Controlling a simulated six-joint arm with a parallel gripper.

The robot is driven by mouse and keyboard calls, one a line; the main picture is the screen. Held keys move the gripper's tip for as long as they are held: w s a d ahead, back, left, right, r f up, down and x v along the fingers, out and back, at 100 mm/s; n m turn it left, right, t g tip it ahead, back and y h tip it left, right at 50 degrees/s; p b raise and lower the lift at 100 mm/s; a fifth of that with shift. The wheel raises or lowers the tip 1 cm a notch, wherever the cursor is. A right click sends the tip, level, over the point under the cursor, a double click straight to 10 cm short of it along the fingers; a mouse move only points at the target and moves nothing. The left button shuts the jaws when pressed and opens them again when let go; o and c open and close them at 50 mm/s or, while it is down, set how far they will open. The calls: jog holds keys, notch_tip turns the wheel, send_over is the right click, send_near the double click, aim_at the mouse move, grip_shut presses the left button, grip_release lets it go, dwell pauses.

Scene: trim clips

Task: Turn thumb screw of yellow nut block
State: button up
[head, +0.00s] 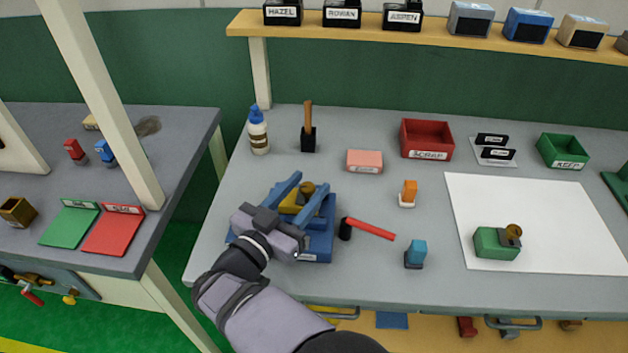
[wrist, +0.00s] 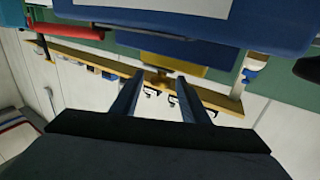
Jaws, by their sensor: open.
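The yellow nut block (head: 290,207) sits on a blue base (head: 320,243) at the left of the bench, partly hidden by my gripper. Its brass thumb screw (head: 307,187) shows between the fingers. My gripper (head: 314,182) is open, with one blue finger on each side of the screw in the head view. In the wrist view, the yellow block (wrist: 178,58) is beyond the open fingers (wrist: 159,78), and the screw (wrist: 157,76) appears between their tips. I cannot tell whether either finger touches it.
A pink block (head: 365,160), an orange piece (head: 409,191) and a blue piece (head: 417,250) stand nearby. A green block with a brass screw (head: 496,243) is on the white sheet (head: 560,210), which has free room.

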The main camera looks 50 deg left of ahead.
jog(key=shift+v, duration=1.3)
jog(key=shift+w, duration=0.1)
